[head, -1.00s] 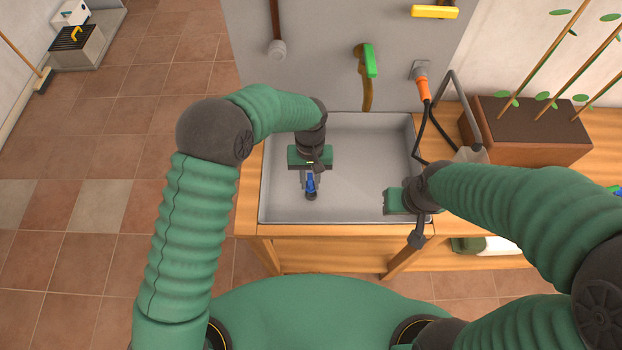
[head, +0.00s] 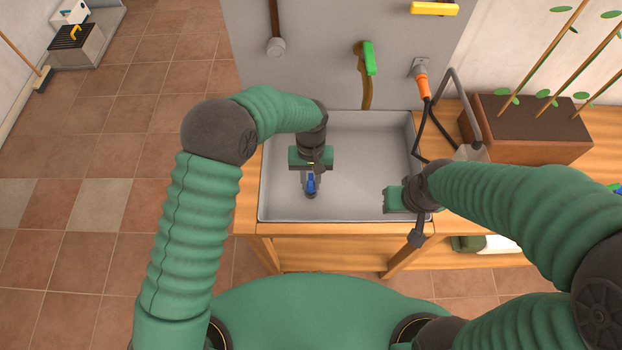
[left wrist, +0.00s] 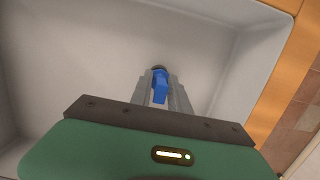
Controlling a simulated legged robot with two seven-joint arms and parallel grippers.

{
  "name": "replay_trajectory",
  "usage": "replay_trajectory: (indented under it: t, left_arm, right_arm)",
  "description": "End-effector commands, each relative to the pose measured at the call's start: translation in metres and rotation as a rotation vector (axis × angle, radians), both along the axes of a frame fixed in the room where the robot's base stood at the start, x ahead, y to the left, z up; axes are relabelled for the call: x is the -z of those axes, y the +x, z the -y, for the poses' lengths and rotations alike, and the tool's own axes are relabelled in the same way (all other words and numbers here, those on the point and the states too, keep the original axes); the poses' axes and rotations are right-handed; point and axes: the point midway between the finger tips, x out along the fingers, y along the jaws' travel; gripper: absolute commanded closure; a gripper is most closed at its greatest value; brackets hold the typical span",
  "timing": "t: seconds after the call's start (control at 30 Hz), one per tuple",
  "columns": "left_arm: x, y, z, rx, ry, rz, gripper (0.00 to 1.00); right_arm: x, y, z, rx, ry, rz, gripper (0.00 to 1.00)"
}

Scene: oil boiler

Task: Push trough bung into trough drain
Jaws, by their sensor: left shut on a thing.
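The trough (head: 352,165) is a grey basin set in a wooden bench. My left gripper (head: 311,190) reaches down into its left front part. It is shut on the blue bung (head: 311,184), which also shows between the fingers in the left wrist view (left wrist: 160,85). A dark round part shows at the bung's far end, close to the trough floor. I cannot tell whether that dark part is the bung's base or the drain, nor how deep the bung sits. My right gripper (head: 416,240) is over the trough's front right rim; its fingers look close together, but their opening is unclear.
A green-handled tap (head: 368,62) is on the grey panel behind the trough. An orange plug (head: 422,85) with a black cable hangs at the right. A brown planter (head: 525,130) with stakes stands on the bench. The trough's middle is clear.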

Motion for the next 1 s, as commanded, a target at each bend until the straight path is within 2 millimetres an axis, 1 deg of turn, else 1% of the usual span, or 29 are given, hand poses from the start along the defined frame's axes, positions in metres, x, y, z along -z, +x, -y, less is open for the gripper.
replay_trajectory:
  t: [0.6, 0.63, 0.8, 0.83, 1.0]
  left_arm:
    - [0.020, 0.000, 0.000, 0.000, 0.000, 0.000, 1.00]
    - [0.020, 0.000, 0.000, 0.000, 0.000, 0.000, 0.77]
    - [0.019, 0.000, 0.000, 0.000, 0.000, 0.000, 0.55]
    - [0.019, 0.000, 0.000, 0.000, 0.000, 0.000, 0.53]
    - [0.019, 0.000, 0.000, 0.000, 0.000, 0.000, 0.53]
  right_arm:
    - [0.010, 0.000, 0.000, 0.000, 0.000, 0.000, 0.64]
    - [0.010, 0.000, 0.000, 0.000, 0.000, 0.000, 0.64]
    - [0.009, 0.000, 0.000, 0.000, 0.000, 0.000, 0.64]
    - [0.009, 0.000, 0.000, 0.000, 0.000, 0.000, 0.64]
    - [0.009, 0.000, 0.000, 0.000, 0.000, 0.000, 0.64]
